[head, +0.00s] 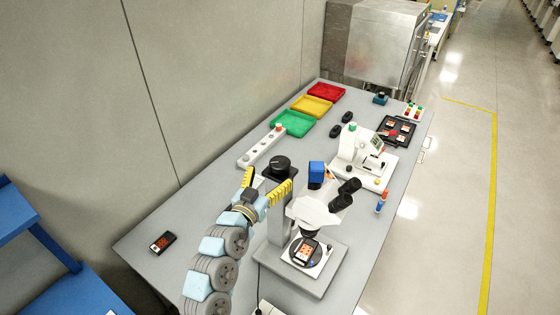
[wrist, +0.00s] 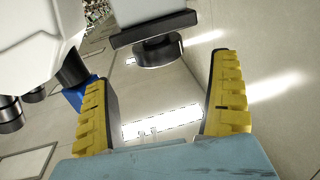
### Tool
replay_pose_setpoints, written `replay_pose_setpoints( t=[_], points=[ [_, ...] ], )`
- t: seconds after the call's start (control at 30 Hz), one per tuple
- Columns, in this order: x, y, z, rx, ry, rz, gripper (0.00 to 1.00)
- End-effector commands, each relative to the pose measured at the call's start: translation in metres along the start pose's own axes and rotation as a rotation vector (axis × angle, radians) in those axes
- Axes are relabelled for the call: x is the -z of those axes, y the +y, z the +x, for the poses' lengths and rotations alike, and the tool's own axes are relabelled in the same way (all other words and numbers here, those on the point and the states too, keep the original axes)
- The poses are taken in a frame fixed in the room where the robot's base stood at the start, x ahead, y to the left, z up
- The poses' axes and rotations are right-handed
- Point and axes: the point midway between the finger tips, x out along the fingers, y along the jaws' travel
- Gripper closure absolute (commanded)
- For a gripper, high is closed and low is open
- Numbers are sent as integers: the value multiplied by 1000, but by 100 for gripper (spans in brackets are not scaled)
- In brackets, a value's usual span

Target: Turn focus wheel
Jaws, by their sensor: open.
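The microscope (head: 314,211) stands near the table's front, its white head and black eyepieces over a stage with a small board. A black round wheel (head: 280,163), which looks like the focus wheel, sits at the top of its dark column. It also shows in the wrist view (wrist: 158,52), upper middle. My gripper (head: 270,176) is open, with yellow ribbed fingers spread wide. In the wrist view the wheel appears between and beyond the fingertips (wrist: 162,70). Nothing is held. I cannot tell whether a finger touches the wheel.
A white bonding machine (head: 359,157) stands behind the microscope. Green (head: 292,124), yellow (head: 311,106) and red (head: 327,91) trays line the wall side. A strip with knobs (head: 262,147) lies near the wheel. A blue block (head: 316,174) is beside the microscope. The table's left end is mostly clear.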

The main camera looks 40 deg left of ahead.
Motion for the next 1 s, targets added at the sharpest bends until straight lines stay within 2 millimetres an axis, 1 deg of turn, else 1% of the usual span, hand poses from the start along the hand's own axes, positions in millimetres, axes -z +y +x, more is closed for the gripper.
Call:
replay_pose_setpoints(
  t=[0.03, 0.2, 0.4, 0.5, 0.7, 0.97, 1.0],
  points=[
    [2, 1, 8, -2, 2, 0, 8],
    [2, 1, 30, -2, 1, 0, 8],
    [2, 1, 52, -3, 1, 0, 8],
    [2, 1, 59, -2, 1, 0, 8],
    [2, 1, 66, -1, 3, 1, 8],
    [1, 1, 66, -1, 2, 1, 8],
    [1, 1, 66, -1, 2, 1, 13]
  ],
)
